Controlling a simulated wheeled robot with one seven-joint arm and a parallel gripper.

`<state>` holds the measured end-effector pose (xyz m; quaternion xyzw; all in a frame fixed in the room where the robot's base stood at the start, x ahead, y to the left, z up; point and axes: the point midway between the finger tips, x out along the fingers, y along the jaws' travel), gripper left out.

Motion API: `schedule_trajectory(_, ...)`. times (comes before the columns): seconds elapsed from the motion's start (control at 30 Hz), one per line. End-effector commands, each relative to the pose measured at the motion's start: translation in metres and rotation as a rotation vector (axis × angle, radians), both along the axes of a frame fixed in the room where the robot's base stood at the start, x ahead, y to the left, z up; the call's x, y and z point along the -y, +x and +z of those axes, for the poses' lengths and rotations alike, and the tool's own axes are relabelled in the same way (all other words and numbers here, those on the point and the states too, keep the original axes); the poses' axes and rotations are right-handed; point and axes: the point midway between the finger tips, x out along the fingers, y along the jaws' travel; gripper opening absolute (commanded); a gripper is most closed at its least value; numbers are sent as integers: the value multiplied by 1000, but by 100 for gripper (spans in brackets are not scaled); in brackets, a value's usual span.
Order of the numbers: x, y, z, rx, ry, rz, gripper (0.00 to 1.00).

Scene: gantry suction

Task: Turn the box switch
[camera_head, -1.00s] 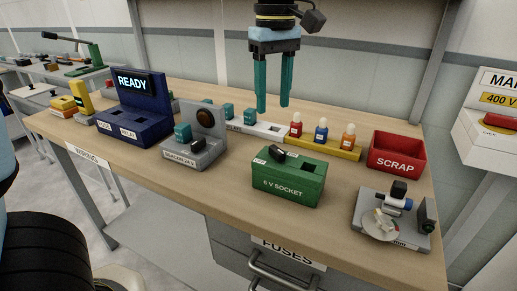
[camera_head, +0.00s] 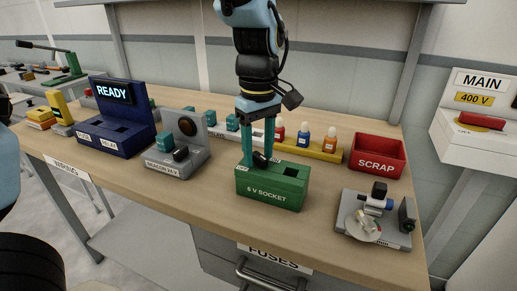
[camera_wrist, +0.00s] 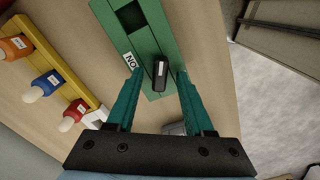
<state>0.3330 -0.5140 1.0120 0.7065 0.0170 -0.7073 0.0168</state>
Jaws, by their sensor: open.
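The green box labelled "6 V SOCKET" (camera_head: 272,188) stands on the bench, with a square hole in its top. Its black rocker switch (camera_wrist: 160,73) is on the top beside an "ON" label (camera_wrist: 130,61); in the head view the switch (camera_head: 260,160) shows between my fingers. My gripper (camera_head: 257,162) points down over the switch end of the box. In the wrist view, the open teal fingers of my gripper (camera_wrist: 158,78) stand on either side of the switch, apart from it. I cannot tell the exact height of the fingertips above the top.
A grey beacon box (camera_head: 178,152) and a blue READY unit (camera_head: 118,130) stand left. A yellow rack (camera_head: 325,152) with small bulbs is behind, a red SCRAP bin (camera_head: 376,160) right. A grey device (camera_head: 374,218) sits front right. Bare wood (camera_head: 215,205) lies front left of the box.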

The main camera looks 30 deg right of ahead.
Motion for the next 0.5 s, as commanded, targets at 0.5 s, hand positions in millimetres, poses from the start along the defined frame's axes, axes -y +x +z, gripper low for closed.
schedule_trajectory(0.5,0,0,-1,0,0,0,26)
